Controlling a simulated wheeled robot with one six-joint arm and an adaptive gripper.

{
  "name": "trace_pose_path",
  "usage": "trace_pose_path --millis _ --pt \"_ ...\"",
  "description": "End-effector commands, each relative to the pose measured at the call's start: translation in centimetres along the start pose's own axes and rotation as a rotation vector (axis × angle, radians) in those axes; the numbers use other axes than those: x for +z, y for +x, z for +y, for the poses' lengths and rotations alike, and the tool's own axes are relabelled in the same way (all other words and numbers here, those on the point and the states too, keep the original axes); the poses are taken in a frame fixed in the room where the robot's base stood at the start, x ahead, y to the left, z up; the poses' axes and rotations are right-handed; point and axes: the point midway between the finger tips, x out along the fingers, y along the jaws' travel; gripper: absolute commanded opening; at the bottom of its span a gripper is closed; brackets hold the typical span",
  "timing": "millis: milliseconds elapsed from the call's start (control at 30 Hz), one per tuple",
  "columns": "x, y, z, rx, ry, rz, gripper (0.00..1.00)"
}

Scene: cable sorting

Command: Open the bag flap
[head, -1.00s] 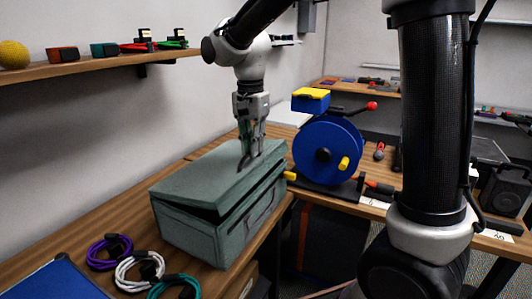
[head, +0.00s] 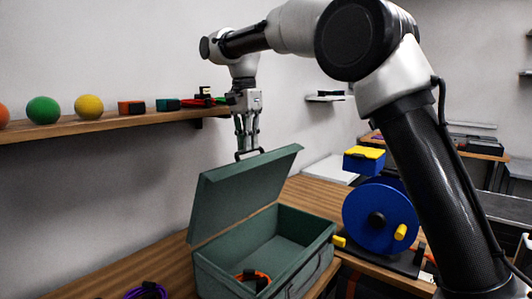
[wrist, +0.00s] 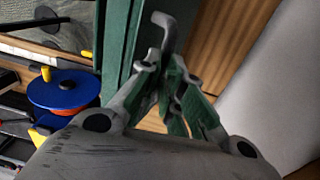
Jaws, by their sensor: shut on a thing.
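The green bag (head: 212,273) stands on the wooden bench in the head view. Its flap (head: 238,197) is raised and leans up toward the back, so the inside shows. An orange and black cable coil (head: 252,278) lies inside the bag. In the wrist view, the handle (wrist: 163,28) shows between the fingertips of my gripper (wrist: 158,62), beside the green flap edge (wrist: 116,50).
A blue cable reel (head: 378,217) with a yellow knob stands right of the bag. A wall shelf (head: 110,125) with balls and small boxes is at the left. A purple cable coil (head: 147,291) lies at the front left of the bench.

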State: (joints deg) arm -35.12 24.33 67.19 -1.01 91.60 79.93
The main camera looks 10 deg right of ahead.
Motion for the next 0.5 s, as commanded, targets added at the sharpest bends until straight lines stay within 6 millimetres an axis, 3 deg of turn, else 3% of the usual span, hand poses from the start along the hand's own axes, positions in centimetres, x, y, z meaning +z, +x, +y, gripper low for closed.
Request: trace_pose_path --millis 33,300,500 --pt "0.4 1.9 -1.4 0.027 -0.006 -0.016 0.00" --pt "0.4 1.6 -4.7 0.030 -0.006 -0.016 0.00" --pt "0.4 1.6 -5.8 0.032 -0.006 -0.017 0.00"
